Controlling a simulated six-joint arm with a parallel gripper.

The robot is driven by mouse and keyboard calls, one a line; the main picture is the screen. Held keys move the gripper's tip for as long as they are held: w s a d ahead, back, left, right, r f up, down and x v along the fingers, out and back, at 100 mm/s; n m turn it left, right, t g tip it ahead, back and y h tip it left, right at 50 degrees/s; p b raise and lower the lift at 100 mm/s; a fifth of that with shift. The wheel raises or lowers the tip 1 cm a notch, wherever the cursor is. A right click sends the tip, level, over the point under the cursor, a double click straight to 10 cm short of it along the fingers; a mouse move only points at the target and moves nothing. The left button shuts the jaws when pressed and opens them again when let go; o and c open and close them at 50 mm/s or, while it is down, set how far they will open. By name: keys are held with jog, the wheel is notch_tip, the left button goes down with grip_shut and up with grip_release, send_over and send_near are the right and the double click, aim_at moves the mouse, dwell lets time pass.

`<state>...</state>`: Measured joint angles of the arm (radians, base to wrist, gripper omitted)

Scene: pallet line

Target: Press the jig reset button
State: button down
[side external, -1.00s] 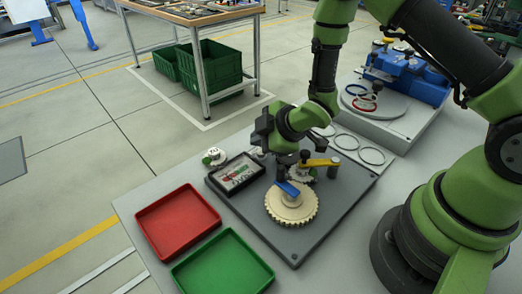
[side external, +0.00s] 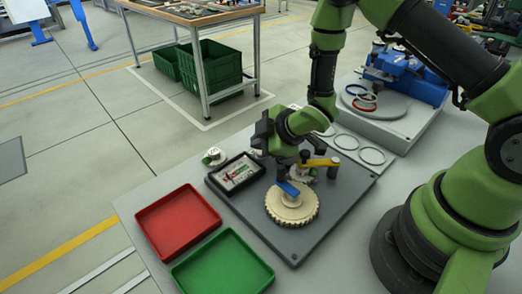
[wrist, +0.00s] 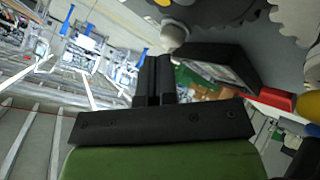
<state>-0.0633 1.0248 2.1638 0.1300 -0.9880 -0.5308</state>
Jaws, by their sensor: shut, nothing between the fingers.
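My gripper (wrist: 153,78) is shut and empty; its two dark fingers lie together in the wrist view. In the side view my gripper (side external: 262,140) hangs above the dark jig plate (side external: 335,212), beside the black-framed tray (side external: 236,172); its fingertips are hard to make out there. A small round white part with some green (side external: 214,156) stands on the table left of that tray. In the wrist view a pale rounded knob (wrist: 173,34) shows just beyond the fingertips, apart from them in the picture. I cannot tell for certain which part is the reset button.
A cream gear (side external: 292,206) sits on the plate under a blue clamp arm (side external: 288,187); a yellow arm (side external: 322,162) is behind. A red tray (side external: 178,222) and green tray (side external: 222,265) lie at the front left. A blue machine (side external: 408,75) stands at the back right.

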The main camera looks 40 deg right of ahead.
jog(key=shift+f, duration=0.5)
dwell(0.8)
jog(key=shift+r, duration=0.9)
jog(key=shift+r, duration=2.55)
jog(key=shift+r, duration=0.1)
